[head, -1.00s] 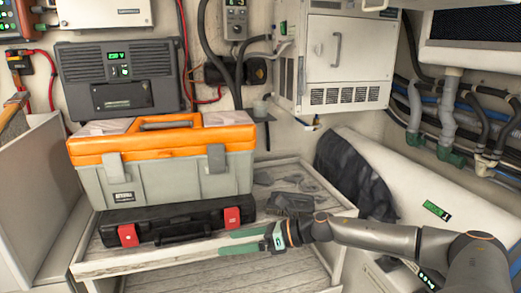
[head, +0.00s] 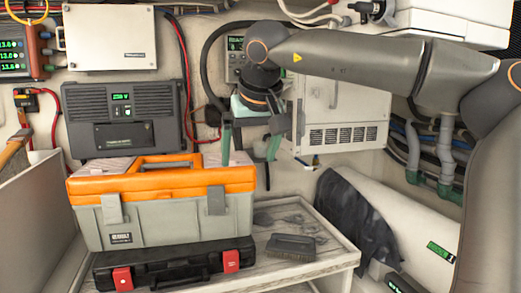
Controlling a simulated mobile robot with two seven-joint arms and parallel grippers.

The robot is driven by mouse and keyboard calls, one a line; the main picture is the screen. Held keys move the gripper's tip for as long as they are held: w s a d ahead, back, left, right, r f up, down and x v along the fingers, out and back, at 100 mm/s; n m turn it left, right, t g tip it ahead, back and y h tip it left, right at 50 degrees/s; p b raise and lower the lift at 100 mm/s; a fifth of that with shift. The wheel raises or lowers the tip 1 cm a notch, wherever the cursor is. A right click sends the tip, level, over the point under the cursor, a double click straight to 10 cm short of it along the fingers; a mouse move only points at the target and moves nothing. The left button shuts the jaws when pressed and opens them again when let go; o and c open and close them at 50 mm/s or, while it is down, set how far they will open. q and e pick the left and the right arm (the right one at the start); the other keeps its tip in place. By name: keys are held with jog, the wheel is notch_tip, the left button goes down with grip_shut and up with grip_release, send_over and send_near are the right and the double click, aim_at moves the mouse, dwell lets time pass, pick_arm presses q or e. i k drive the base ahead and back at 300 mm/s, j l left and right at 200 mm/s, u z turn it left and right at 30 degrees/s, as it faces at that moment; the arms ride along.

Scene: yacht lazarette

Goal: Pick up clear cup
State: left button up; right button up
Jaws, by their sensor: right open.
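My right gripper (head: 249,156) hangs from above, fingers pointing down and spread apart, with nothing visible held between them. It is in front of the wall, just above and behind the right end of the orange-lidded toolbox. I cannot make out the clear cup for certain; the gripper covers the part of the wall where a small cup-like thing on a dark bracket showed before. My left gripper is not in view.
The grey toolbox (head: 165,222) with an orange lid stands on a black case (head: 190,268) with red latches. A brush (head: 291,247) lies on the wooden bench (head: 335,250) to the right. A white cabinet (head: 345,110) is right of my gripper.

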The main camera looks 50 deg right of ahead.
aim_at(259, 149)
jog(key=i+l, duration=0.2)
jog(key=l, duration=0.15)
jog(key=i+l, duration=0.15)
jog(key=l, duration=0.2)
jog(key=i+l, duration=0.2)
jog(key=l, duration=0.15)
jog(key=i+l, duration=0.15)
jog(key=l, duration=0.15)
jog(key=i+l, duration=0.2)
jog(key=l, duration=0.15)
